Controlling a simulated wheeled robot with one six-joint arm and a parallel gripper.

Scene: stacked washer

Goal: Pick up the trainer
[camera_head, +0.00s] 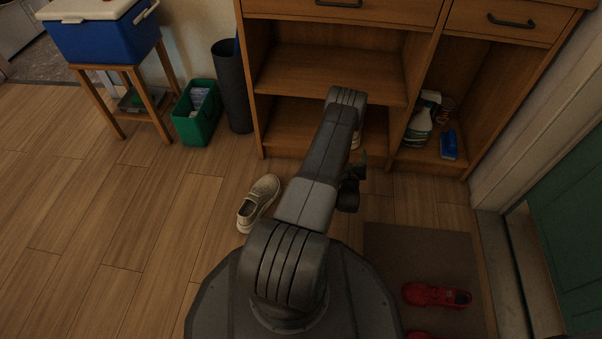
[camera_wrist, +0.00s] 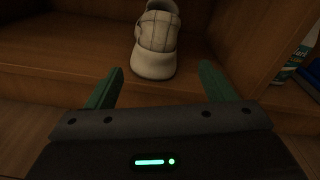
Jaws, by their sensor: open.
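A white trainer (camera_wrist: 155,45) sits on the cabinet's low shelf in the wrist view, one rounded end facing me. In the head view only a sliver of it (camera_head: 356,139) shows past my arm. My gripper (camera_wrist: 161,84) is open and empty, its two green fingers pointing towards the trainer. The trainer lies ahead of and between the fingers, apart from them. In the head view the gripper is mostly hidden by my arm. A matching white trainer (camera_head: 258,203) lies on the floor left of my arm.
The wooden cabinet (camera_head: 328,74) has a shelf board above the low shelf and an upright divider on the right. Spray bottles (camera_head: 421,118) and a blue item (camera_head: 448,145) stand right of it. Red shoes (camera_head: 436,295) lie on a mat (camera_head: 400,245).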

